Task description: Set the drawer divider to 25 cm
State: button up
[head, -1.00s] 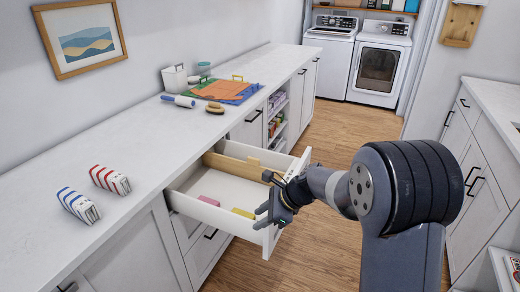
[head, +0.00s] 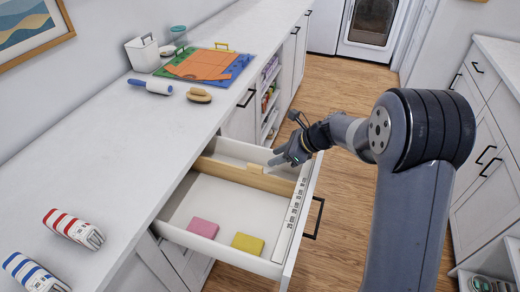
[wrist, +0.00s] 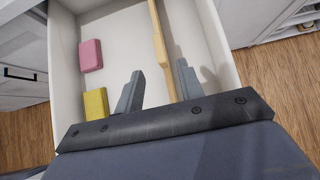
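The white drawer (head: 186,239) stands open under the counter. A light wooden divider (head: 235,177) spans it towards the far end, with a small raised tab (head: 254,168). The divider also shows in the wrist view (wrist: 156,30). My gripper (head: 275,160) is over the divider's front part. In the wrist view my gripper (wrist: 158,88) is open, with the divider passing between its two fingers and a gap on each side. Whether the fingertips reach below its top edge is unclear.
A pink block (head: 203,227) and a yellow block (head: 248,243) lie in the drawer's nearer compartment. The counter (head: 110,165) holds striped cartons (head: 73,228), a lint roller (head: 150,87), a brush (head: 199,96) and coloured mats (head: 205,65). The wooden floor to the right is open.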

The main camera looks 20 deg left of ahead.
aim_at(256, 166)
jog(key=x, duration=1)
jog(key=shift+a+f+p, duration=0.15)
jog(key=shift+a+p, duration=0.05)
jog(key=shift+p, duration=0.15)
jog(key=shift+c, duration=0.4)
grip_shut()
